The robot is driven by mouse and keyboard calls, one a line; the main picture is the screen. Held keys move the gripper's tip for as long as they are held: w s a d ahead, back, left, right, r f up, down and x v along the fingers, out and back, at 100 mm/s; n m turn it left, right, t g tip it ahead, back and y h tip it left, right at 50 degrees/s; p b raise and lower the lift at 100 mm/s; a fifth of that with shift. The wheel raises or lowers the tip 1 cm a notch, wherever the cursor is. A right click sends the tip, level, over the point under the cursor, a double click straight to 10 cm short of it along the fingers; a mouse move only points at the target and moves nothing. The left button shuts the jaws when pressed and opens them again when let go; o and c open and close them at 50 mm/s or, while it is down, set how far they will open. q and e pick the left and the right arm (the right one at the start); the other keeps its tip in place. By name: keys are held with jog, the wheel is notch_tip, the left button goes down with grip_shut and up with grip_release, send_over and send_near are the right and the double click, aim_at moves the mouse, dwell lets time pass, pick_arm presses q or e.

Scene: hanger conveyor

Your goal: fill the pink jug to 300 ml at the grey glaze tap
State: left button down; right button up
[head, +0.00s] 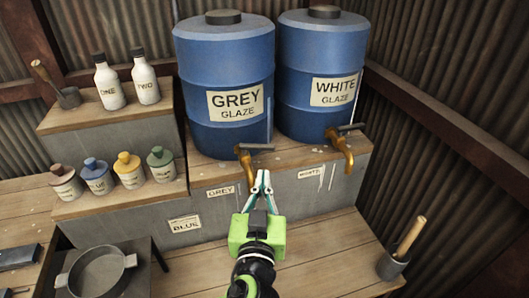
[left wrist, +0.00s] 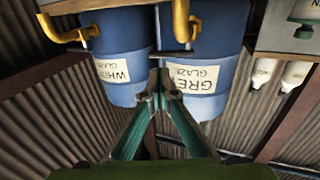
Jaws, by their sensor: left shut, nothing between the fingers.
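The blue grey-glaze barrel (head: 226,65) stands on a wooden ledge, with its brass tap (head: 247,168) and dark bar handle (head: 256,147) at its lower front. My left gripper (head: 262,177) is shut and empty, its tips just below and right of that tap in the head view. Whether they touch it I cannot tell. In the left wrist view, the grey tap (left wrist: 182,22) is at the top, above the gripper's closed tips (left wrist: 160,80). No pink jug shows in either view. My right gripper is not in view.
The white-glaze barrel (head: 322,75) and its tap (head: 343,152) stand to the right. Small bottles (head: 129,168) line a step at left. A pan (head: 101,270) sits front left and a mortar with pestle (head: 394,262) front right. The lower boards (head: 325,245) are mostly clear.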

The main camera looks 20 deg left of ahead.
aim_at(266, 150)
pick_arm(q)
jog(key=p+x, duration=0.1)
jog(key=x, duration=0.5)
jog(key=shift+w+a+r+p, duration=0.1)
jog(key=shift+w+p, duration=0.2)
jog(key=shift+w, duration=0.05)
jog(key=shift+x, duration=0.8)
